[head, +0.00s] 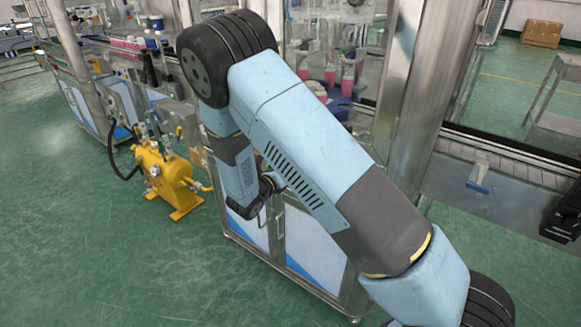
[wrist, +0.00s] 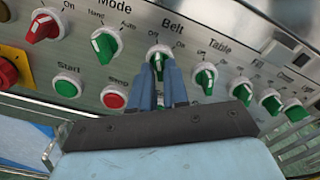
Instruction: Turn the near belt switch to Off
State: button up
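In the wrist view, the belt switch (wrist: 158,54) is a green knob with a white ring, under the label "Belt" on a grey metal panel. Off and On marks stand above it. The tips of my gripper (wrist: 160,66) reach the knob, one blue finger on each side of its raised grip. The gap between the fingers is narrow, about the width of that grip, and they look closed on it. The fingers cover part of the knob, so its exact pointing is hard to read. In the head view my arm hides the panel and gripper.
The panel has a mode switch (wrist: 106,44) to the left, a table switch (wrist: 205,77) to the right, a red-handled switch (wrist: 43,27), a green start button (wrist: 67,85) and a red stop button (wrist: 114,96). A yellow pump unit (head: 168,178) stands on the open green floor.

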jog(key=o, duration=0.3)
jog(key=shift+r, duration=0.1)
jog(key=shift+o, duration=0.2)
jog(key=v, duration=1.3)
jog(key=shift+s+a, duration=0.25)
jog(key=s+d+r+m+g+y, duration=0.1)
jog(key=s+d+r+m+g, duration=0.2)
jog(key=d+r+m+g, duration=0.5)
jog(key=s+d+r+m+g, duration=0.2)
jog(key=d+r+m+g, duration=0.2)
jog(key=d+r+m, duration=0.8)
jog(key=s+d+r+m+t+y, duration=0.1)
jog(key=s+d+r+m+y, duration=0.4)
jog(key=s+m, duration=0.2)
jog(key=s+d+r+m+t+y, duration=0.2)
jog(key=s+d+r+m+y, duration=0.3)
jog(key=s, duration=0.5)
jog(key=m, duration=0.2)
jog(key=shift+s+d+r+m, duration=0.2)
jog(key=shift+s+d+m, duration=0.1)
jog(key=shift+s, duration=0.1)
